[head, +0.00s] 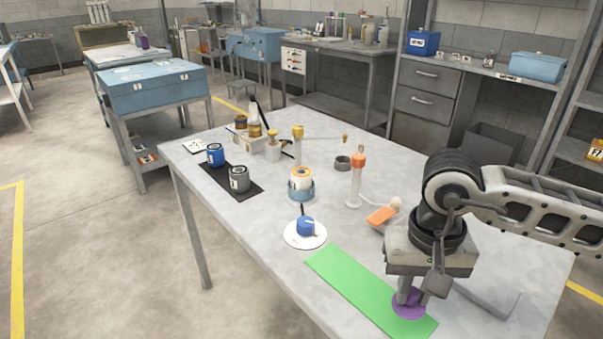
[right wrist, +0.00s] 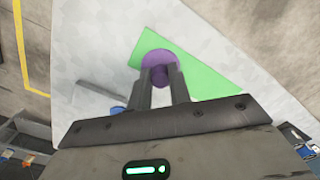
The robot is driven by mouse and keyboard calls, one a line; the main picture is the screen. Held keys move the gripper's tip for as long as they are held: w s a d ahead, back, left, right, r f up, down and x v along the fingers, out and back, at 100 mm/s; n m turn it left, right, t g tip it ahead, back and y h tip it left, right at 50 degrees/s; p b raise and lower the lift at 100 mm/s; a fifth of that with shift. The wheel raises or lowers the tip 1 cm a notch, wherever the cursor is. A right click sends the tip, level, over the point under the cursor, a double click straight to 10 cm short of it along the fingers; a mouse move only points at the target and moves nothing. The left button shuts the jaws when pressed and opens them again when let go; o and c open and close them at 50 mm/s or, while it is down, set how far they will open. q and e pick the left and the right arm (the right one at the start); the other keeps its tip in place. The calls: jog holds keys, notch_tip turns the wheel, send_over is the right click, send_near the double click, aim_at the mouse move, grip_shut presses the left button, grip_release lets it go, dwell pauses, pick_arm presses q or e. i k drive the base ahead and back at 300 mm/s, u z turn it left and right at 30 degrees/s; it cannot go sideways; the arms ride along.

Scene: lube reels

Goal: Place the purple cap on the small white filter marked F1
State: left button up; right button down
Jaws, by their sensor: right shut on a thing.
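The purple cap (head: 408,304) is at the near end of the green mat (head: 352,284). My right gripper (head: 418,290) is shut on the cap from above. The right wrist view shows the cap's round disc (right wrist: 157,58) with its knob between my fingertips (right wrist: 161,80), over the green mat (right wrist: 200,78). I cannot tell whether the cap touches the mat. A white cylinder with an orange-yellow top (head: 300,178) stands in a blue ring mid-table; it may be the filter, but no F1 mark is readable. My left gripper is not in view.
A blue cap-like piece (head: 306,227) sits on a white disc left of the mat. An orange-topped white stand (head: 357,175), a dark ring (head: 342,162) and an orange block (head: 381,215) stand nearby. Blue (head: 215,154) and grey (head: 239,179) cans are on a black mat.

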aim_at(302, 171)
jog(key=z, duration=0.15)
jog(key=k, duration=0.45)
jog(key=u, duration=1.1)
jog(key=i, duration=1.45)
jog(key=z, duration=0.85)
